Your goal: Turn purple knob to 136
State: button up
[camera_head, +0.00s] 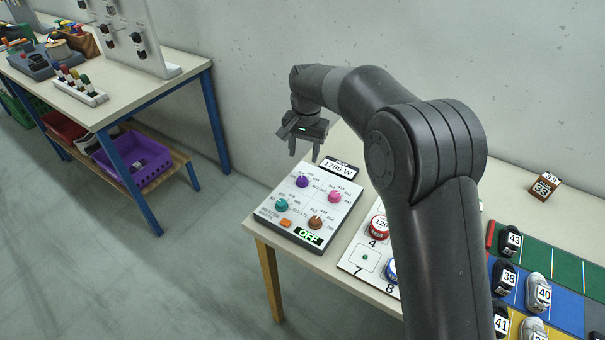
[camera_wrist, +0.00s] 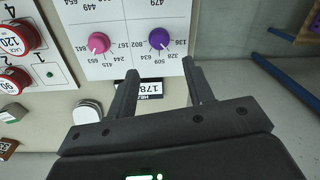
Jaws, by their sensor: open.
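The purple knob (camera_head: 302,182) stands on a white control panel (camera_head: 262,212) at the table's left end, at the panel's back left. In the wrist view the purple knob (camera_wrist: 160,40) is ringed by printed numbers; 136 is to its right, 328 at its lower right. Which number it points to is too small to tell for sure. My gripper (camera_head: 304,152) is open and empty, above and behind the panel, fingers down. In the wrist view my gripper (camera_wrist: 160,70) has its fingertips on either side of the knob's line, apart from it.
Pink (camera_head: 334,196), teal (camera_head: 281,205) and brown (camera_head: 316,222) knobs share the panel, with an orange button (camera_head: 285,222) and an OFF display (camera_head: 308,236). A 1786 W display (camera_head: 339,168) stands behind. A numbered board with a red cap (camera_head: 379,226) lies right.

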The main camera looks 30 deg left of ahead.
aim_at(302, 179)
notch_tip(302, 179, down, 9)
jog(key=shift+a, duration=0.15)
jog(key=shift+c, duration=0.3)
jog(key=c, duration=0.9)
